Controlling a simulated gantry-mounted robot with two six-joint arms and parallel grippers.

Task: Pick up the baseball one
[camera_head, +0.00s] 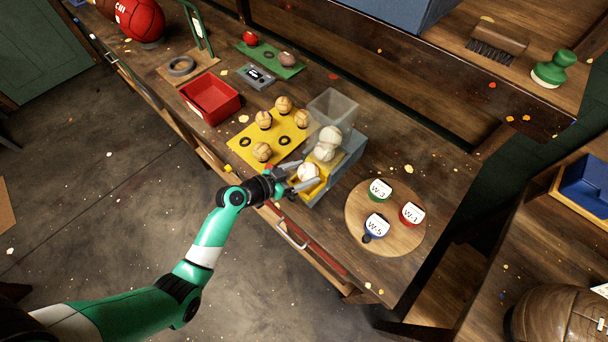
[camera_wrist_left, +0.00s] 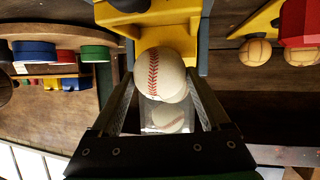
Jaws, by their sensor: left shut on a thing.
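The baseball (camera_wrist_left: 160,72), white with red stitching, sits between the two fingers of my left gripper (camera_head: 297,178) in the left wrist view. In the head view this pale ball (camera_head: 307,172) is at the low front end of the grey and yellow dispenser (camera_head: 340,164). My left gripper is shut on it, with a finger on each side. The ball is at or just above the yellow outlet; I cannot tell whether it still touches it. More pale balls (camera_head: 325,151) are behind it in the dispenser. My right gripper is not in view.
A yellow board (camera_head: 243,146) with several tan balls (camera_head: 262,152) lies left of the dispenser. A red bin (camera_head: 209,97) stands farther left. A round wooden board (camera_head: 398,237) with three labelled discs lies to the right. Bare bench separates it from the dispenser.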

